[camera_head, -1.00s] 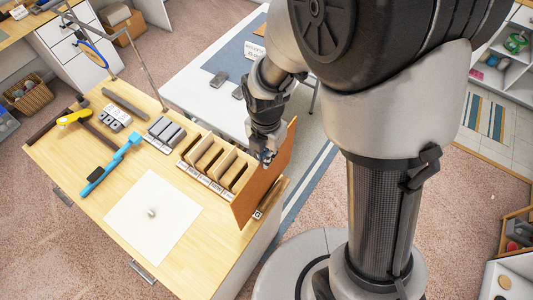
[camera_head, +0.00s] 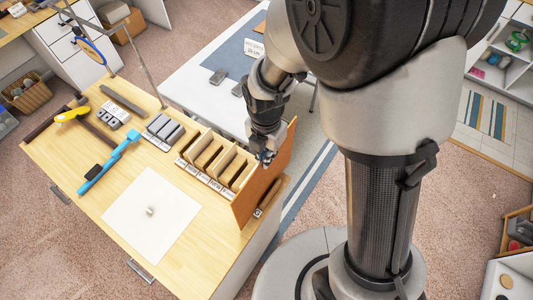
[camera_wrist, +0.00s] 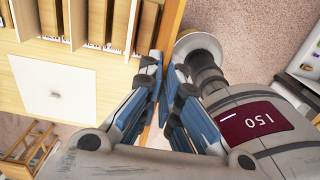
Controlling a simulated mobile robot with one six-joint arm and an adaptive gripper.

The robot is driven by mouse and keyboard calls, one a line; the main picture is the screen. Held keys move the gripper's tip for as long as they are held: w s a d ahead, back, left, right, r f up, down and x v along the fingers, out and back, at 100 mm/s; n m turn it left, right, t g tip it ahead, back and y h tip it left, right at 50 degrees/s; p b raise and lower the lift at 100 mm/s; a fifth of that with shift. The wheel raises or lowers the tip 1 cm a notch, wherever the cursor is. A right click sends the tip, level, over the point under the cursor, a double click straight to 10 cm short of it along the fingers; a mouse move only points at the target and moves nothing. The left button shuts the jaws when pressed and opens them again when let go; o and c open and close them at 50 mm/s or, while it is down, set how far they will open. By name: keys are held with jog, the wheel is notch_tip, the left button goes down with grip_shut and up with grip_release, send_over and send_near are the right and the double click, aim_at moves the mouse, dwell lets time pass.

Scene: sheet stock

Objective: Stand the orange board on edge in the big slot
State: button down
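The orange board (camera_head: 262,188) stands upright on edge at the right end of the wooden slot rack (camera_head: 217,163) in the head view. My gripper (camera_head: 267,158) is shut on the board's upper part. In the wrist view the board (camera_wrist: 168,45) shows nearly edge-on as a narrow orange strip between the fingers (camera_wrist: 166,80). The rack has several slots with dividers and small labels along its front; the labels are too small to read. The board hides the rack's right end, so I cannot tell whether its lower edge is in a slot or beside the rack.
A white sheet (camera_head: 150,225) with a small round knob lies on the bench (camera_head: 105,190). A blue tool (camera_head: 108,165), a yellow-handled tool (camera_head: 72,115) and grey blocks (camera_head: 163,128) lie left of the rack. A white table (camera_head: 205,85) stands behind.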

jog(key=c, duration=1.7)
grip_release()
jog(key=shift+r+p, duration=3.15)
jog(key=shift+r, duration=0.9)
